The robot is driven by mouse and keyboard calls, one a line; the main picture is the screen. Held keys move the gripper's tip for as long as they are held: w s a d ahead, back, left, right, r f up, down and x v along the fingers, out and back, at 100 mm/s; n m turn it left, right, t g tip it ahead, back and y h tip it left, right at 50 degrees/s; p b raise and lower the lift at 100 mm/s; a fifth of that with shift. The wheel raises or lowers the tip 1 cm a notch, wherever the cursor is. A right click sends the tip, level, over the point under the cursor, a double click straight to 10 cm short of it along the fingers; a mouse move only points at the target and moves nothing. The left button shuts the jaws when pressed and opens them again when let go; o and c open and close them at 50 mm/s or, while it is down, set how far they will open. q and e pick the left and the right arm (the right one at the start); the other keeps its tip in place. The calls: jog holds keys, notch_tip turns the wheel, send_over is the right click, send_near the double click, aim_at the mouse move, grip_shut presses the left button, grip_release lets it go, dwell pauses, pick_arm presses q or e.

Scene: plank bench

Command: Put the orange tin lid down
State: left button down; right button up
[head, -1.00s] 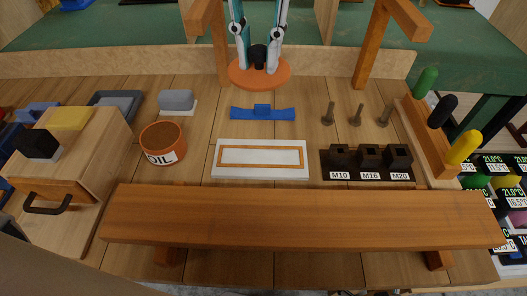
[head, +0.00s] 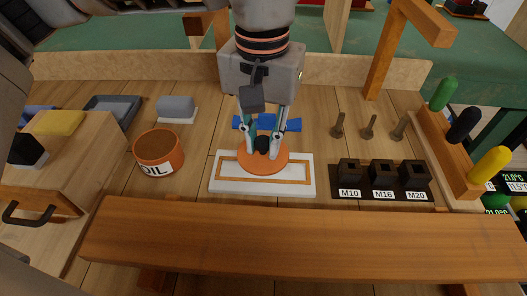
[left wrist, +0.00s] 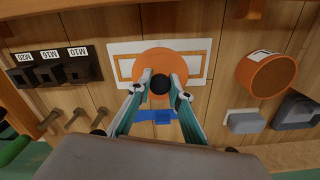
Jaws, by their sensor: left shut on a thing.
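The orange tin lid (head: 264,161) is a flat disc with a black knob (head: 263,145) in its middle. My left gripper (head: 263,143) is shut on the knob, with a finger on each side. The lid is over the white board (head: 220,185) with an orange rectangular outline; whether it touches the board I cannot tell. In the left wrist view the lid (left wrist: 158,58) covers the middle of the board (left wrist: 119,48). The open orange oil tin (head: 157,152) stands to the left, and also shows in the left wrist view (left wrist: 268,75). My right gripper is not in view.
A wooden beam (head: 300,242) runs across the front. A blue bracket (head: 292,125) lies behind the board. Right of it are a black socket block (head: 381,192), several upright bolts (head: 369,127) and a rack with coloured handles (head: 462,125). A grey block (head: 176,107) stands at left back.

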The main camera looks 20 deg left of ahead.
aim_at(263, 155)
pick_arm(q)
notch_tip(263, 155, down, 3)
jog(key=shift+b, duration=0.3)
jog(key=shift+f, duration=0.4)
jog(key=shift+r, duration=0.15)
jog(key=shift+f, duration=0.4)
jog(key=c, duration=1.8)
grip_release()
jog(key=shift+c, duration=0.2)
